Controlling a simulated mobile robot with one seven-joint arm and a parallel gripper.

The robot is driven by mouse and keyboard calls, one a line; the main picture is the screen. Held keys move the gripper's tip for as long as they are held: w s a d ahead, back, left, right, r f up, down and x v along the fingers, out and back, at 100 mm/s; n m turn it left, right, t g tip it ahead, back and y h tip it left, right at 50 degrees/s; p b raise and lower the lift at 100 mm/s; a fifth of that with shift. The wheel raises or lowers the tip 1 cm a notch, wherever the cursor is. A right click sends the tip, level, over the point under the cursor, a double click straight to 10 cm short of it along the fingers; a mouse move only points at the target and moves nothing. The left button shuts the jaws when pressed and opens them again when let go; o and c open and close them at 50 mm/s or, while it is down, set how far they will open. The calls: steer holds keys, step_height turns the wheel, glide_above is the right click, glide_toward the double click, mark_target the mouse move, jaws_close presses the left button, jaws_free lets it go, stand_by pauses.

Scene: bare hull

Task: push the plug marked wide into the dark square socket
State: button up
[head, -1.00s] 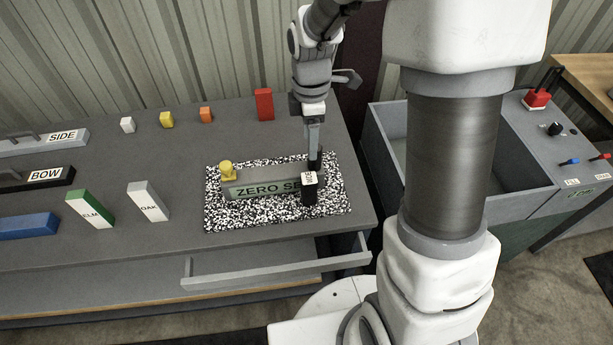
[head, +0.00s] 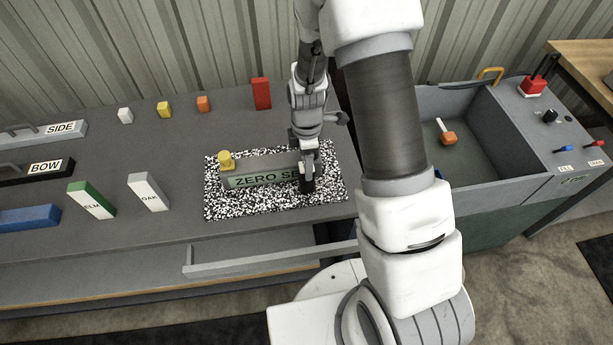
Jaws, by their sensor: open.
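A black plug (head: 307,186) stands at the right end of a grey block (head: 262,165) with a green label reading "ZERO SE…". Its white label is covered by my gripper, so I cannot read it now. My gripper (head: 307,174) points down over the plug with open jaws. I cannot tell whether the fingers touch it. A yellow plug (head: 226,160) stands at the block's left end. The block lies on a black-and-white speckled mat (head: 235,203). I cannot make out the dark square socket; that end of the block is hidden by the gripper and plug.
Green ELM (head: 91,200) and white OAK (head: 148,192) blocks lie left of the mat. Small white, yellow and orange cubes and a red block (head: 261,93) stand behind. A drawer (head: 270,259) is open in front. A grey bin (head: 470,165) stands right.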

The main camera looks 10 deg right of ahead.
steer(key=shift+f, duration=1)
jaws_close()
stand_by(0.7)
